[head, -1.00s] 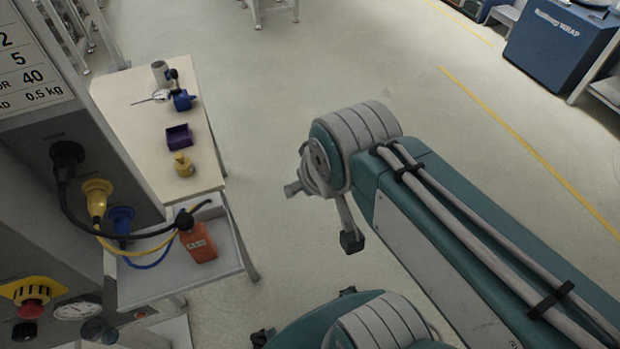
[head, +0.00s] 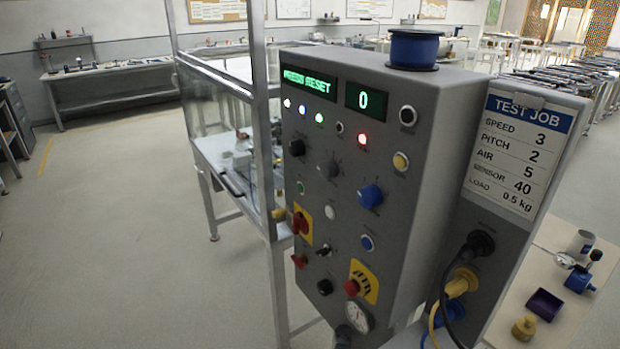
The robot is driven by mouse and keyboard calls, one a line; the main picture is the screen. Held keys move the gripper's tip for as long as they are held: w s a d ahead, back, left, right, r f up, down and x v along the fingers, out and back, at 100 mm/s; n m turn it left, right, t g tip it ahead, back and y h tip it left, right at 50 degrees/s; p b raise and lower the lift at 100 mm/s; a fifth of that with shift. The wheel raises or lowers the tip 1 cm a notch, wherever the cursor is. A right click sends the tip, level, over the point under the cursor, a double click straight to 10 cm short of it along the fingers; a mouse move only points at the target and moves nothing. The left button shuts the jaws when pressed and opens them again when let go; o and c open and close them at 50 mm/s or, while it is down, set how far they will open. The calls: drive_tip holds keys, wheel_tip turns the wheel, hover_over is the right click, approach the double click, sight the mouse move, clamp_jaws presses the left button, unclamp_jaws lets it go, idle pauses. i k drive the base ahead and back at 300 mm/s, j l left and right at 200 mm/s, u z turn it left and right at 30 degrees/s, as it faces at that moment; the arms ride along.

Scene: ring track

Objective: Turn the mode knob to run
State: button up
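The grey control panel (head: 340,120) stands in the middle of the head view, its face angled left. It carries a black knob (head: 296,147) at upper left, a dark grey knob (head: 329,167) beside it and a large blue knob (head: 370,196). A red rotary switch on a yellow plate (head: 300,222) is lower left. The labels are too small to read, so I cannot tell which is the mode knob or its setting. A green text display (head: 308,84) seems to end in "RESET", and another display (head: 370,100) shows 0. My gripper is not in view.
A red emergency button (head: 352,287) and a gauge (head: 358,316) are low on the panel. Cables hang from plugs on its right side (head: 462,280). A metal-framed enclosure (head: 262,130) adjoins on the left. The floor (head: 110,240) left of it is clear.

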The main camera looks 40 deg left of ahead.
sight(296, 149)
drive_tip(key=u, duration=1.4)
drive_tip(key=i+j, duration=0.15)
